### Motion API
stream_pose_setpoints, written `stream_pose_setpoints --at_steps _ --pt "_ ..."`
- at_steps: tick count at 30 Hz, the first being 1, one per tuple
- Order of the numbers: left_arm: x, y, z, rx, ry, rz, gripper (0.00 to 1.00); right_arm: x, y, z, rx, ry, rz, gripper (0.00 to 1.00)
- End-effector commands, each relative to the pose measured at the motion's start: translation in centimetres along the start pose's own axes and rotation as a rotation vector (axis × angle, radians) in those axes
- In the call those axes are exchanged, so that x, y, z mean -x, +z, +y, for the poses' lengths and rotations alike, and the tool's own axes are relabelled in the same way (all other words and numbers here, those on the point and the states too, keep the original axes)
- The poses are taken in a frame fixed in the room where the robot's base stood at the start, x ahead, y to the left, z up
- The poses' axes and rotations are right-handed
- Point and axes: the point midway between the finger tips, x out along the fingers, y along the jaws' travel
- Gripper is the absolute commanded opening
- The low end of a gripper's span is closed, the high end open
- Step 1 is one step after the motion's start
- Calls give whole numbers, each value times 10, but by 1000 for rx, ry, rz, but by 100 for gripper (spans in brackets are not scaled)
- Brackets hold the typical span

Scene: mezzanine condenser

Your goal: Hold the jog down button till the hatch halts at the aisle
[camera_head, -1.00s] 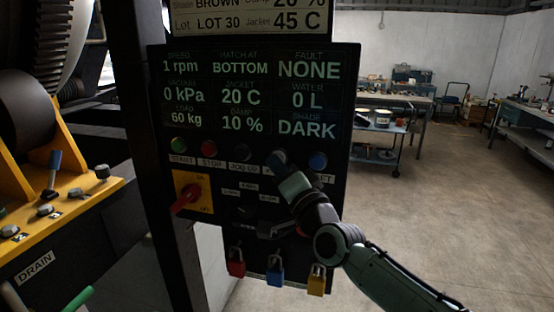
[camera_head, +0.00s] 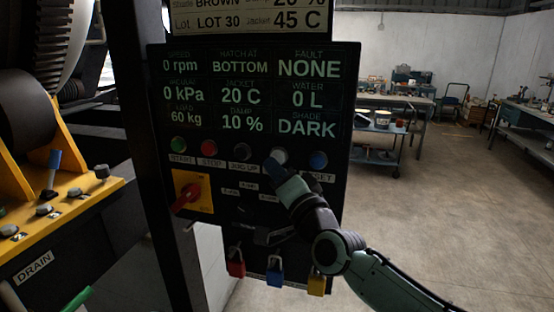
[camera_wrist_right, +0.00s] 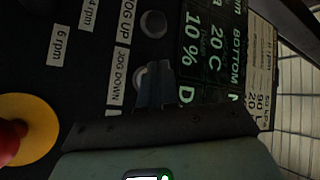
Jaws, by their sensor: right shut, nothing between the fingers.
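The jog down button (camera_head: 279,156) is the pale round button right of the jog up button (camera_head: 242,152) on the black control panel (camera_head: 345,200). My right gripper (camera_head: 274,168) is shut and empty, with its tips just below the button in the head view. In the right wrist view the shut fingertips (camera_wrist_right: 154,84) partly cover the jog down button (camera_wrist_right: 139,78), beside its JOG DOWN label (camera_wrist_right: 119,75). I cannot tell whether they touch it. The hatch display (camera_head: 240,68) reads BOTTOM, speed reads 0 rpm and fault reads NONE. The left gripper is out of view.
Green start (camera_head: 179,145), red stop (camera_head: 209,148) and blue reset (camera_head: 318,160) buttons share the row. A red rotary switch (camera_head: 186,197) on a yellow plate sits below left. Padlocks, one blue (camera_head: 275,276), hang under the panel. Open floor lies right.

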Motion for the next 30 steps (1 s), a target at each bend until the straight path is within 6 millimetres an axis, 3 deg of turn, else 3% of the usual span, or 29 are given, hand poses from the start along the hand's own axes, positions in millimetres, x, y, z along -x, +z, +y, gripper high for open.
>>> stream_pose_setpoints --at_steps 5,19,30 --pt "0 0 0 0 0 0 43 2 1 -2 1 -1 0 0" --pt "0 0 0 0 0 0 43 32 23 -24 1 -2 -1 0" --pt "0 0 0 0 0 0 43 35 25 -25 1 0 1 0"
